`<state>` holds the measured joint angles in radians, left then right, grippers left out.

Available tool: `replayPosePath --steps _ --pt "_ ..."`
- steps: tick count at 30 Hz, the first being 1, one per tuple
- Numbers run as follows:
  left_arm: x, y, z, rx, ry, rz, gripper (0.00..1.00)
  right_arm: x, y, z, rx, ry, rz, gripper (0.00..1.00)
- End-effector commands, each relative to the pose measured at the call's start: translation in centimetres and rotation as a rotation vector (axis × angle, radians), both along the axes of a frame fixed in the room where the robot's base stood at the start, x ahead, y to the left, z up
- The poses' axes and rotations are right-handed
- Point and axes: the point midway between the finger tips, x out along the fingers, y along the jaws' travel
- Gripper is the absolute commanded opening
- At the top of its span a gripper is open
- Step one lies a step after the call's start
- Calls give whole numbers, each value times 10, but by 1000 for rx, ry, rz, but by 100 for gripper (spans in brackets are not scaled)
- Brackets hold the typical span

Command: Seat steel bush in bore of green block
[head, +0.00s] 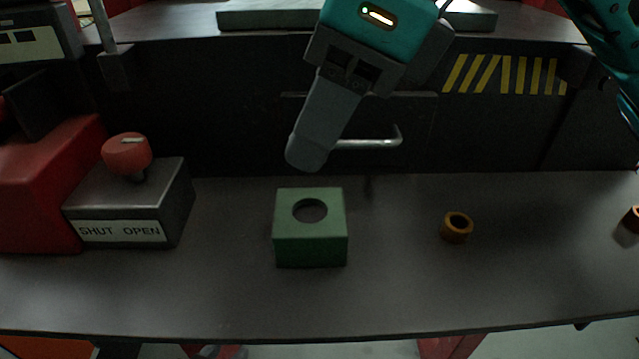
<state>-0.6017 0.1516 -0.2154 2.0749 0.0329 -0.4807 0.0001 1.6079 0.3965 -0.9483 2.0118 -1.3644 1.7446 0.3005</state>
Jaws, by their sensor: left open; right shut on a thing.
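The green block (310,247) sits upright on the dark bench with its round bore (310,211) facing up and empty. My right gripper (307,155) comes down from the top, tilted, with its grey fingertips a little above and behind the block, apart from it. It is shut on what I take to be the steel bush; the near finger hides most or all of it, so its tilt cannot be told. No steel bush lies loose on the bench. My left gripper is not in view.
A bronze-coloured ring (457,228) stands right of the block, and another orange piece (633,219) is cut off at the right edge. A grey SHUT/OPEN box (128,205) with a red knob (127,152) stands left. A metal handle (370,142) sticks out behind. The front bench is clear.

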Motion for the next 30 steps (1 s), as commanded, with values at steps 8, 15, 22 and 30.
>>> replayPosePath --steps 8,15,22,30 --pt "7 1 0 3 -18 -2 43 0 0 -26 0 0 -1 0" --pt "6 1 -9 3 -14 -2 43 0 0 -61 -1 2 0 0" --pt "3 1 -11 3 -6 -2 43 0 0 -66 -4 2 -1 0" --pt "2 0 -20 -1 -4 2 43 -1 0 -75 -8 7 1 0"
